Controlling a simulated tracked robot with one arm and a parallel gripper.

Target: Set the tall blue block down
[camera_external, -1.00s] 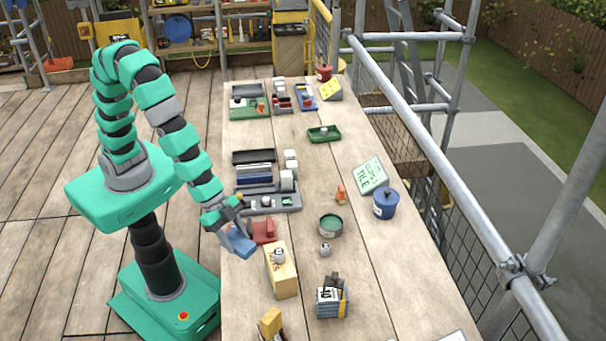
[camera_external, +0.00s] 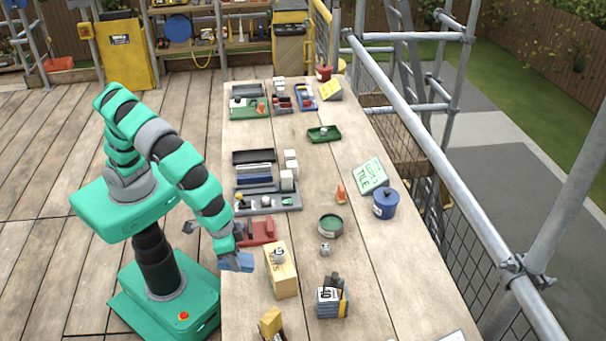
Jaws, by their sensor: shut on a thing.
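The tall blue block (camera_external: 238,262) is at the left edge of the long wooden table (camera_external: 340,280), just in front of a red item (camera_external: 258,231). It is held low, and I cannot tell whether its underside touches the table. My gripper (camera_external: 234,250) is shut on it from above. The fingers are small in the view and partly hidden by my wrist.
A wooden box (camera_external: 280,270) with a small weight on top stands to the right of the block. A grey tray (camera_external: 268,202) of parts lies behind. A green round tin (camera_external: 330,226) and a blue pot (camera_external: 385,204) stand farther right.

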